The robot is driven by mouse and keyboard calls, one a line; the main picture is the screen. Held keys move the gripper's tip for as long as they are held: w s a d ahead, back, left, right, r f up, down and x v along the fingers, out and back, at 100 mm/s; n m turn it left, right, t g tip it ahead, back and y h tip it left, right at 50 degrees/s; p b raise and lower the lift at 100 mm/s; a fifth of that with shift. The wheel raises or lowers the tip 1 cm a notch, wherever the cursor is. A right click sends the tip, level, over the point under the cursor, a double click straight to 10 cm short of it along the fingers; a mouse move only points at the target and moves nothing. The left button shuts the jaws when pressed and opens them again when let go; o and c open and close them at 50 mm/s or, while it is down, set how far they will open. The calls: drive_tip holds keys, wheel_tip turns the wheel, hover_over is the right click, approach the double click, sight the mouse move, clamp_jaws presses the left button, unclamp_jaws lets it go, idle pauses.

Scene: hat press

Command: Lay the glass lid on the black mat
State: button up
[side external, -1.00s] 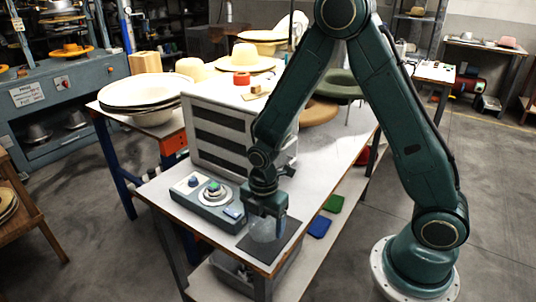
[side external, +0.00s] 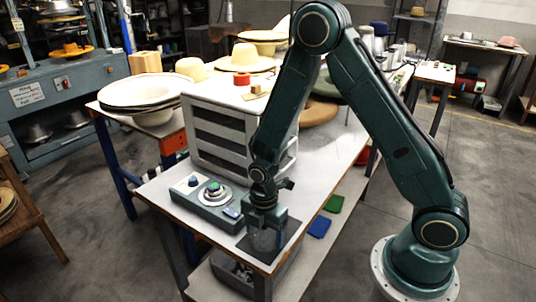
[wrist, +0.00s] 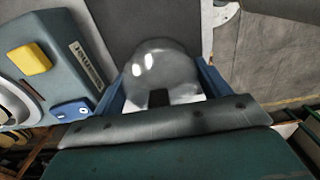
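The glass lid (wrist: 160,68) is a clear, rounded dome between the two blue fingers of my gripper (wrist: 160,85) in the wrist view. The fingers are at its sides and appear to touch it. In the side view my gripper (side external: 265,240) points straight down over the black mat (side external: 288,238), with the glass lid hard to make out between its fingers. The dark mat fills the upper middle of the wrist view (wrist: 125,22), partly behind the lid. I cannot tell whether the lid's underside touches the mat.
A control box (side external: 207,200) with buttons stands close to the left of the mat. A white slatted cabinet (side external: 215,130) stands behind on the table. The table's right edge is near the mat. Blue (side external: 319,227) and green (side external: 334,203) pieces lie on the lower shelf.

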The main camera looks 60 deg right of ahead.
drive_tip(key=o, duration=0.4)
drive_tip(key=shift+c, duration=0.2)
drive_tip(key=shift+r, duration=0.1)
wheel_tip(320, 180, up, 12)
drive_tip(key=shift+f, duration=0.2)
drive_tip(key=shift+r, duration=0.3)
idle(0.7)
